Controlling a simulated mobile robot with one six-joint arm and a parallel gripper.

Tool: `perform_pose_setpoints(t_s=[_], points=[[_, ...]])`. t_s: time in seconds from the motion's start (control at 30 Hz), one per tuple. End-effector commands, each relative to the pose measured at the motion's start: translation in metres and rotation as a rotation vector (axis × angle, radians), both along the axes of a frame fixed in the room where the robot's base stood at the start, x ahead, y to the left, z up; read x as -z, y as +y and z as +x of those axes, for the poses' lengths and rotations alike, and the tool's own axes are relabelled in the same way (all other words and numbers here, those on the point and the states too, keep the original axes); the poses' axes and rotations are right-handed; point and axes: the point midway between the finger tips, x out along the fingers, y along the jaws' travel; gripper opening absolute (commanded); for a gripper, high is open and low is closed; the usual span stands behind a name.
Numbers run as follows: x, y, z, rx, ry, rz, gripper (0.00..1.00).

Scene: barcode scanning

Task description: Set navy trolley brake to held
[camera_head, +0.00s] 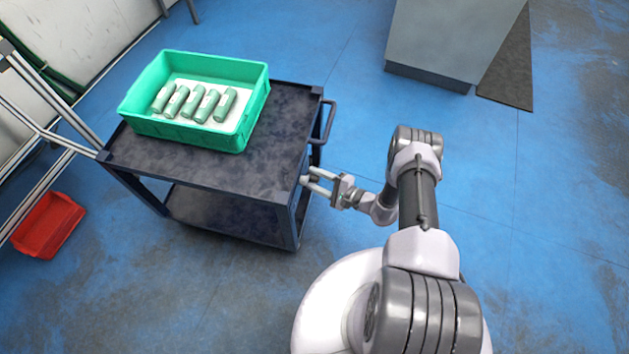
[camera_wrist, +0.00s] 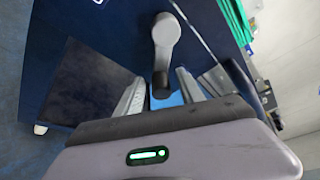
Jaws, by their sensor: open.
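The navy trolley (camera_head: 240,180) stands left of my arm, with a dark top and a lower shelf. Its end panel also fills much of the wrist view (camera_wrist: 100,40). A grey brake lever (camera_wrist: 166,35) is mounted on that panel, with a round pivot and a dark-tipped arm pointing toward my gripper in the wrist view. My gripper (camera_head: 310,177) is at the trolley's right end, below the push handle. In the wrist view my gripper (camera_wrist: 160,80) is open, with one finger on each side of the lever's end. I cannot tell whether either finger touches it.
A green crate (camera_head: 250,122) with several green cylindrical items sits on the trolley top. The push handle (camera_head: 330,122) juts out above my gripper. A red bin (camera_head: 48,226) lies at left by a metal frame. A grey cabinet (camera_head: 450,40) stands behind. Blue floor at right is clear.

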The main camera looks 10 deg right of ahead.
Motion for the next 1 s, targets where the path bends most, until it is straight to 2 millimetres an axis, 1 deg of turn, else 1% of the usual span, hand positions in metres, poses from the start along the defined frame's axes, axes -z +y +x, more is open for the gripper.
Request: perform_pose_setpoints(t_s=[0.1,0.33,0.47,0.5,0.57,1.0], points=[[0.0008,0.0030,0.0038,0.001,0.000,0.000,0.45],[0.0002,0.0033,0.0041,0.001,0.000,0.000,0.45],[0.0003,0.0032,0.0039,0.001,0.000,0.000,0.20],[0.0003,0.0032,0.0039,0.001,0.000,0.000,0.12],[0.0002,0.0032,0.0040,0.000,0.000,0.000,0.00],[0.0002,0.0031,0.0039,0.000,-0.001,0.000,0.00]])
